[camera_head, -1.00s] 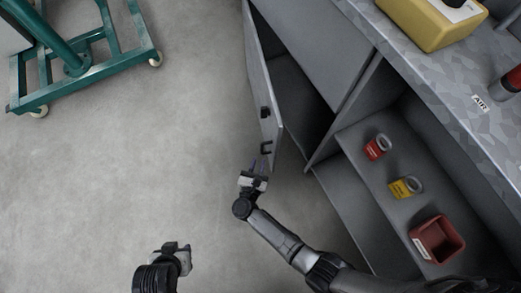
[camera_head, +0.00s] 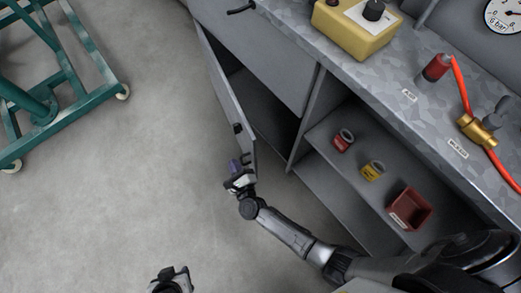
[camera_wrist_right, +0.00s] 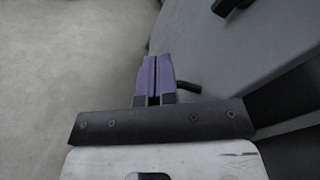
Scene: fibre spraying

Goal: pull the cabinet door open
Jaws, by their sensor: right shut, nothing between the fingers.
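The grey cabinet door (camera_head: 224,92) stands partly open, with a dark gap behind it. A small black handle (camera_head: 246,158) sits near the door's free edge. My right gripper (camera_head: 235,165) is at that handle, on the door's outer side. In the right wrist view its purple fingers (camera_wrist_right: 156,78) are shut together with nothing between them. The black handle (camera_wrist_right: 187,87) shows just right of the fingers, its near end hidden behind them. The door face (camera_wrist_right: 225,62) slants across the right of that view. My left gripper (camera_head: 172,275) is low in the head view, its jaws unclear.
Right of the door are open shelves with a red tin (camera_head: 342,141), a yellow tin (camera_head: 372,171) and a red bin (camera_head: 409,209). A worktop (camera_head: 390,95) runs above. A green wheeled frame (camera_head: 85,95) stands at left. The floor (camera_head: 130,190) between is clear.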

